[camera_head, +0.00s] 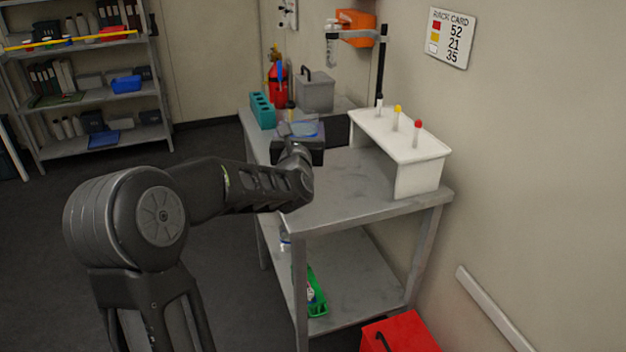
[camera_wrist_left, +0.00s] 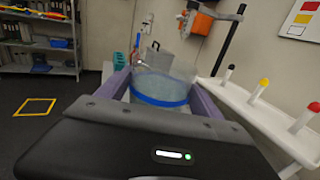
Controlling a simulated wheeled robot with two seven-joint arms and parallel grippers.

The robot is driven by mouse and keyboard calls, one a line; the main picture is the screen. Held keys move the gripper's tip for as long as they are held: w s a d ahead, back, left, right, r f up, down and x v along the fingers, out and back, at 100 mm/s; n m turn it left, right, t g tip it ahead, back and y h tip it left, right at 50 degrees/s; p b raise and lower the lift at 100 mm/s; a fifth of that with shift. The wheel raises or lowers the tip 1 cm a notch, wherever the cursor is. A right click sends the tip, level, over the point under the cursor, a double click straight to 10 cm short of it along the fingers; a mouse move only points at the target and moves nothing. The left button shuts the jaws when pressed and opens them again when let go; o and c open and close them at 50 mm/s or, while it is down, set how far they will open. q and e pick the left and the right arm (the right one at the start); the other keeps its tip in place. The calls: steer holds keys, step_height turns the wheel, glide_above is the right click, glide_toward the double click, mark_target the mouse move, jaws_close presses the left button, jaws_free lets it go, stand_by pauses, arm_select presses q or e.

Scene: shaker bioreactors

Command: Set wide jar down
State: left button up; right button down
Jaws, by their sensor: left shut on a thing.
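The wide jar (camera_wrist_left: 160,88) is a clear, wide vessel with a blue band, seen in the left wrist view between the two purple-grey fingers of my left gripper (camera_wrist_left: 165,98). The gripper is shut on it. I cannot tell whether the jar's base touches the table. My right gripper is not in view.
A teal rack (camera_head: 262,110), a grey box (camera_head: 316,92), a red cylinder (camera_head: 278,88) and a clamp stand (camera_head: 381,60) are behind. The table's front is clear.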

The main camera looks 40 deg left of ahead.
arm_select(q)
steer(key=shift+f, duration=3.1)
steer(key=shift+f, duration=0.1)
step_height(320, 180, down, 3)
steer(key=shift+f+p, duration=0.1)
steer(key=shift+p, duration=0.35)
steer(key=shift+a+f, duration=0.1)
steer(key=shift+f, duration=0.1)
steer(key=shift+f, duration=0.1)
steer(key=o, duration=1.6)
steer(key=shift+o, duration=0.2)
